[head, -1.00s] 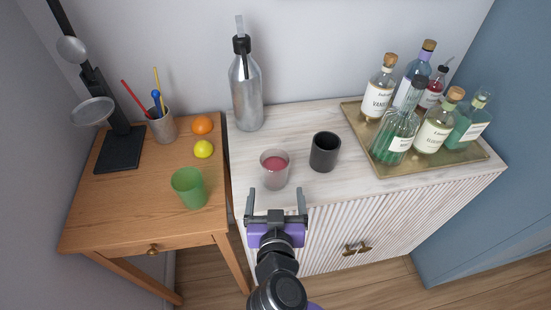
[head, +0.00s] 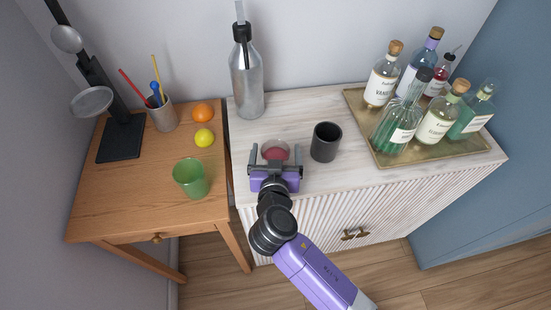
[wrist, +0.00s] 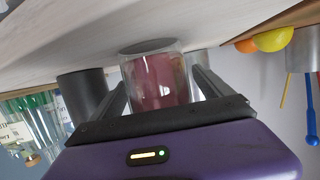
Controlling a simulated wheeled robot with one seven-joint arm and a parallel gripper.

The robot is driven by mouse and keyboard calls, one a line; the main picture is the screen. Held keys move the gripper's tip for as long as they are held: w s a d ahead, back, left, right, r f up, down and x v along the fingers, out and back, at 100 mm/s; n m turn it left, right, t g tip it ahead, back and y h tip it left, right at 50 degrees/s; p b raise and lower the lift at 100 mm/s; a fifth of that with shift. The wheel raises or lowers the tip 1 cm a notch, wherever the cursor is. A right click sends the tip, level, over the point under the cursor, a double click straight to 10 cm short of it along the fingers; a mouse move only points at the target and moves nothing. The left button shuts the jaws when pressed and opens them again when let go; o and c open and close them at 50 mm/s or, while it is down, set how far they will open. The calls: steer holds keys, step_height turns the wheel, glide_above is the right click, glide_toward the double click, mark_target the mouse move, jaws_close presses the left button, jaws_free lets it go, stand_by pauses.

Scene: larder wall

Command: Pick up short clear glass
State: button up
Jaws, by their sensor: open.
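The short clear glass (head: 275,151) stands upright on the white cabinet top and holds a dark pink content. My gripper (head: 275,152) is open, with one finger on each side of the glass. In the wrist view the glass (wrist: 158,80) sits between the two fingers (wrist: 162,88), with no clear contact visible. In the head view the lower part of the glass is hidden behind my gripper.
A dark cup (head: 325,143) stands close to the right of the glass. A steel bottle (head: 246,80) is behind it. A brass tray (head: 384,158) with several bottles is at the right. A green cup (head: 190,179) is on the wooden table (head: 130,205) at the left.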

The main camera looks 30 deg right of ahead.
steer(key=c, duration=2)
jaws_close()
steer(key=shift+r, duration=0.25)
